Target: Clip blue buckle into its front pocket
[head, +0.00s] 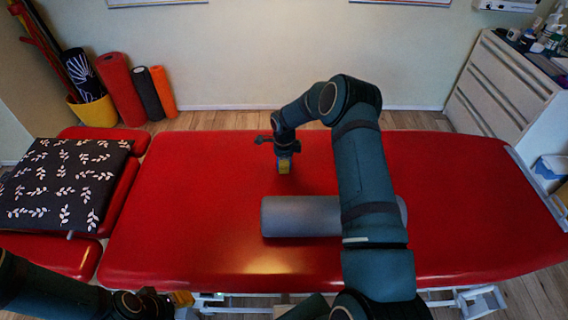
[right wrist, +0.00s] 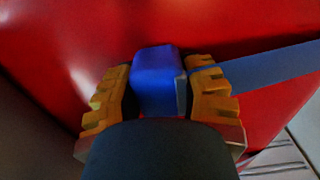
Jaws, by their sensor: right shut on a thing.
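A blue buckle (right wrist: 156,78) with a grey side face sits between the yellow fingers of my right gripper (right wrist: 160,88) in the right wrist view. The gripper is shut on it. A blue strap (right wrist: 275,68) runs from beside the right finger to the right edge. In the head view my right gripper (head: 284,166) points down over the red couch, behind the grey bolster; the buckle cannot be made out there. My left gripper (head: 182,298) is at the bottom left near the couch's front edge, and its jaws are unclear. I see no front pocket in either view.
The red treatment couch (head: 180,215) fills the middle. A grey bolster (head: 300,217) lies on it, partly behind my right arm. A black leaf-patterned cushion (head: 65,180) lies at the left end. White drawers (head: 505,90) stand at back right. The couch's left-centre is clear.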

